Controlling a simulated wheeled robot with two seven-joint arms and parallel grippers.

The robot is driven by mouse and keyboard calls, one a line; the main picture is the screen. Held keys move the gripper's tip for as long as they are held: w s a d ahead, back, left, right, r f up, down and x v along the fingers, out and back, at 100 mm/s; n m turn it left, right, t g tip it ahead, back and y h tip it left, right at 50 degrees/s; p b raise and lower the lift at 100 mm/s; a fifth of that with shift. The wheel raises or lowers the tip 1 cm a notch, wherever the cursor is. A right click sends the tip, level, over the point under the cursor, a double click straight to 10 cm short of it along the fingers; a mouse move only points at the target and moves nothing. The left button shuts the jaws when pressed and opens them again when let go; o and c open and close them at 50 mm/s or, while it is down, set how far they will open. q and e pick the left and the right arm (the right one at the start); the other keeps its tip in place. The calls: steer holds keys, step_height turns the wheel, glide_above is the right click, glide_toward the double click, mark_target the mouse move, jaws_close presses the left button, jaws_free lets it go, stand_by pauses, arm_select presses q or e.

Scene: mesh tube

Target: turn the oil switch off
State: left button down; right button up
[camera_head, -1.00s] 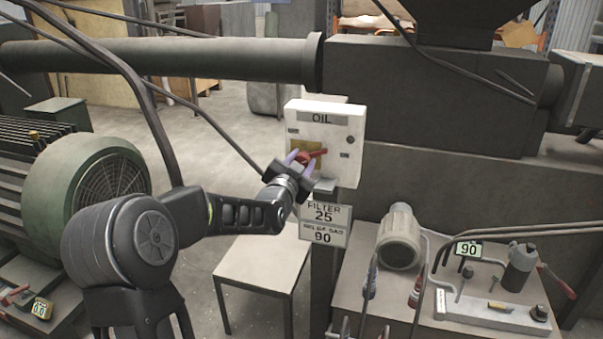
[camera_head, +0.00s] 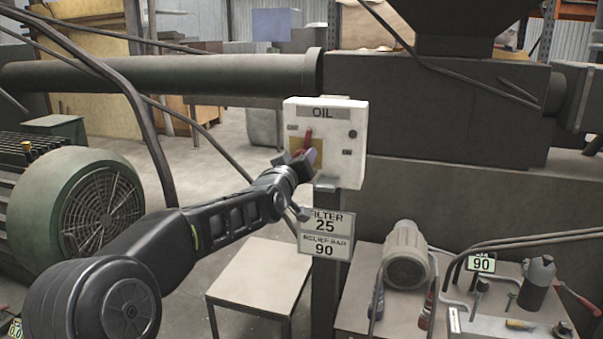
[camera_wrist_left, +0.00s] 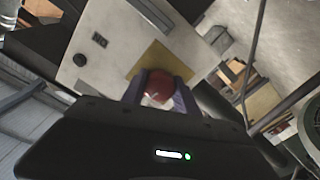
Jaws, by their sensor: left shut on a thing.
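The oil switch box (camera_head: 340,116) is white, is labelled "OIL", and stands on a post in the middle of the head view. Its red handle (camera_head: 308,137) now points upward over a yellow plate (camera_head: 321,146). My left gripper (camera_head: 306,158) is at the box, shut on the red handle's lower part. In the left wrist view, the red handle (camera_wrist_left: 158,84) sits between the two purple fingers, with the yellow plate (camera_wrist_left: 161,60) behind. The fingers hide part of the handle. My right gripper is not in view.
A sign (camera_head: 326,233) reading "FILTER 25" hangs below the box. A small table (camera_head: 258,275) stands below left. A green motor (camera_head: 85,200) is at left, a large pipe (camera_head: 160,75) runs behind, and a bench with a grey pump (camera_head: 406,255) is at right.

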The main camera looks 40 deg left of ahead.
arm_select(q)
steer(key=shift+n+b, duration=1.05)
steer(key=shift+n, duration=0.15)
steer(key=c, duration=0.9)
jaws_free()
steer(key=shift+c, duration=0.2)
steer(key=v, duration=0.7)
steer(key=shift+s+d, duration=0.15)
steer(key=shift+s, duration=0.2)
